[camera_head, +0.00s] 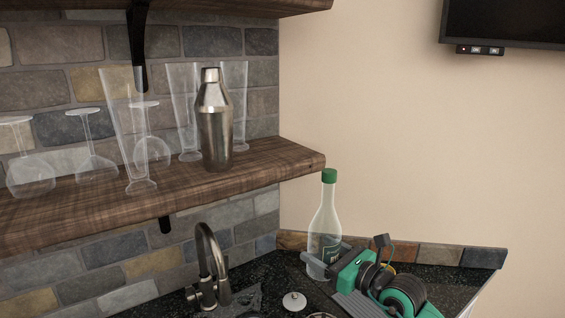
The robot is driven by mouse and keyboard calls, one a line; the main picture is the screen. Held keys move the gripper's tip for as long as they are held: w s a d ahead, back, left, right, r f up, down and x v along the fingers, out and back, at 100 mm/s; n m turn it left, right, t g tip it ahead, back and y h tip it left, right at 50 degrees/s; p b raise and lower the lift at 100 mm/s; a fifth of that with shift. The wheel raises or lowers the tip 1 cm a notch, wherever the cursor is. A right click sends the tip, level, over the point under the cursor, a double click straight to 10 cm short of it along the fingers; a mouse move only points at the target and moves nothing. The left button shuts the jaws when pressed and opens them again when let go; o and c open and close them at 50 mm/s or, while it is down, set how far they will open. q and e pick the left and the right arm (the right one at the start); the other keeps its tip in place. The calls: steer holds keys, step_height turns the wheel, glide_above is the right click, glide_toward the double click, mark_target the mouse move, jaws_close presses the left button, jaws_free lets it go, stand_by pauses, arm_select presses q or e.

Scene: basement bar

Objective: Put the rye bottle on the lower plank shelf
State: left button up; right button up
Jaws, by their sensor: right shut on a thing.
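The rye bottle (325,221), clear with a green cap and a dark label, stands upright at the right, below the shelf end and beyond its right edge. My right gripper (324,259) is shut on the bottle's lower part; the fingers hide some of its base. I cannot tell whether the base touches the counter. The lower plank shelf (235,187) is a thick brown board on the stone wall at the left. My left gripper is out of view.
On the shelf stand a steel shaker (214,125), tall clear glasses (128,130) and upside-down stemmed glasses (95,165). The shelf's right end is bare. Another shelf (230,5) hangs above. A faucet (208,262) rises from the dark counter (262,268) below.

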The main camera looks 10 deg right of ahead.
mark_target(323, 221)
steer(key=w+d+r+b, duration=0.2)
steer(key=r+b, duration=0.1)
steer(key=r, duration=1.2)
steer(key=w+d+r+b, duration=0.2)
steer(key=r+b, duration=0.2)
steer(key=r, duration=1)
steer(key=shift+h, duration=0.3)
steer(key=d+p+x, duration=0.1)
steer(key=p+x, duration=0.2)
steer(key=x, duration=0.3)
steer(key=w+d+f+p+x, duration=0.1)
steer(key=p+x, duration=0.3)
steer(key=x, duration=0.3)
steer(key=w+d+f+p+x, duration=0.1)
steer(key=p+x, duration=0.2)
steer(key=x, duration=0.3)
step_height(323, 221, down, 3)
steer(key=shift+a+r+p, duration=0.1)
steer(key=shift+a+p, duration=0.1)
steer(key=shift+p, duration=0.85)
steer(key=shift+w+p, duration=0.2)
steer(key=shift+p, duration=0.15)
steer(key=shift+f, duration=0.4)
steer(key=shift+f, duration=0.1)
